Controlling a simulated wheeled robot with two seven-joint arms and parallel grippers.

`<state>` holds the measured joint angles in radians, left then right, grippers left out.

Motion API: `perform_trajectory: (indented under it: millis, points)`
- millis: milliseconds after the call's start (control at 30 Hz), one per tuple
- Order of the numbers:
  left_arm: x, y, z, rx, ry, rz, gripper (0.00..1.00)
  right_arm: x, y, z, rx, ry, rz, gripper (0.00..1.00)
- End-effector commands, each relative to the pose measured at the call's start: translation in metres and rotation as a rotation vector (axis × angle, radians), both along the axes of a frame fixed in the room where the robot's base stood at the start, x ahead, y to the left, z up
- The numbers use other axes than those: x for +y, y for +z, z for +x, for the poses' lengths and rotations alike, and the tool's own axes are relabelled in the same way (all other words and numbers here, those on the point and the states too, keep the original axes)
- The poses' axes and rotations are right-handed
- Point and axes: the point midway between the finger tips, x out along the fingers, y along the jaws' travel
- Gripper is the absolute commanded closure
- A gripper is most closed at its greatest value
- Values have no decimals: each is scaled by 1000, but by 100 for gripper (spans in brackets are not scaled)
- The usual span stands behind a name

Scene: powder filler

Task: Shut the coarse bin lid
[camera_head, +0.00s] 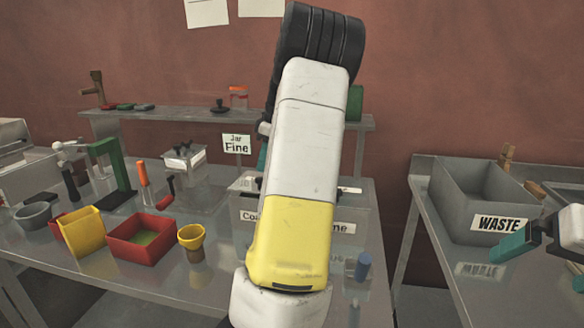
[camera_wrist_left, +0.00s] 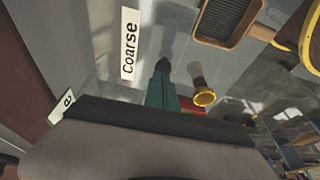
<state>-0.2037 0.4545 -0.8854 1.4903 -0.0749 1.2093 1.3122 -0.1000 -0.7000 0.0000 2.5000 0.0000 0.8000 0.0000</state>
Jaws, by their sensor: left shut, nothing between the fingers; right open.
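The steel bin (camera_head: 243,188) stands on the middle table, mostly hidden behind my left arm. Part of a "Co…" label (camera_head: 250,216) shows on its front, and a label ending in "ne" (camera_head: 343,228) shows to the right. The coarse lid cannot be made out. In the left wrist view the "Coarse" label (camera_wrist_left: 129,43) is close, on a grey metal face. My left gripper (camera_wrist_left: 163,68) is shut and empty, its teal fingers right of that label; I cannot tell whether they touch anything. My right gripper (camera_head: 536,268) is open and empty near the right table.
A red tray (camera_head: 140,240), a yellow scoop-like container (camera_head: 83,232) and a yellow cup (camera_head: 191,238) stand left of the bin. A blue cylinder (camera_head: 363,266) is in front of it. A "WASTE" box (camera_head: 461,205) stands on the right table, across a gap.

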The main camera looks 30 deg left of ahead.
Motion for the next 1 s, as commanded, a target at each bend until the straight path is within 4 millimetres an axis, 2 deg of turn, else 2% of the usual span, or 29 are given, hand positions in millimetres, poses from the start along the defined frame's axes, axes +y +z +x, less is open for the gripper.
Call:
perform_trajectory:
  millis: [200, 567, 767, 1000]
  points:
    - [0, -15, -2, 1, 1, 1, 100, 0, 0, 0, 0, 0, 0, 0]
    - [0, -17, -2, 1, 1, 1, 100, 0, 0, 0, 0, 0, 0, 0]
    - [-2, -35, -7, 2, 2, 0, 100, 0, 0, 0, 0, 0, 0, 0]
    - [-2, -36, -7, 4, 1, -1, 100, 0, 0, 0, 0, 0, 0, 0]
